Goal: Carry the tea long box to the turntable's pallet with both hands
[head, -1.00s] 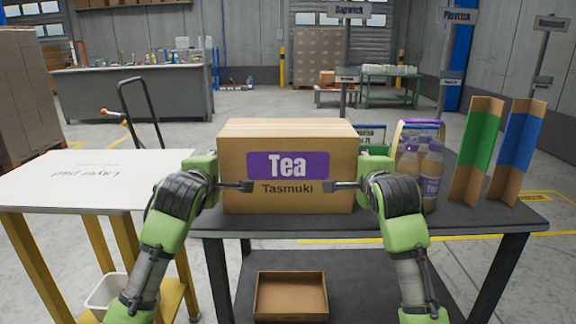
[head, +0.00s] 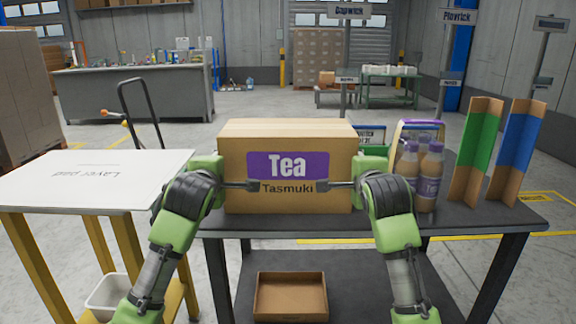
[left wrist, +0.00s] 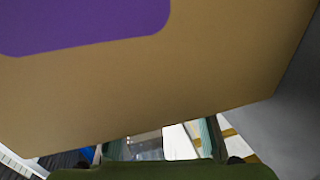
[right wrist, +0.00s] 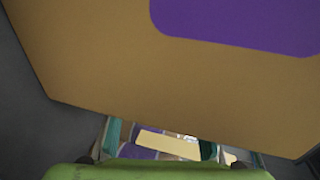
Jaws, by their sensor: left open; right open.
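The tea long box (head: 235,160) is a brown carton with a purple "Tea" label, standing upright on a dark table (head: 470,212). Its front face fills much of the left wrist view (left wrist: 190,75) and the right wrist view (right wrist: 110,70). My left gripper (head: 253,186) and my right gripper (head: 322,186) are in front of this face, tips pointing toward each other at the label's lower edge. Both are open and hold nothing. I cannot tell whether they touch the carton. The turntable and its pallet cannot be made out.
Bottles (head: 430,175), a green divider (head: 476,150) and a blue divider (head: 514,155) stand right of the box. A white layer pad (head: 90,180) lies on the yellow-legged table at left. An open tray (head: 291,312) sits on the lower shelf.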

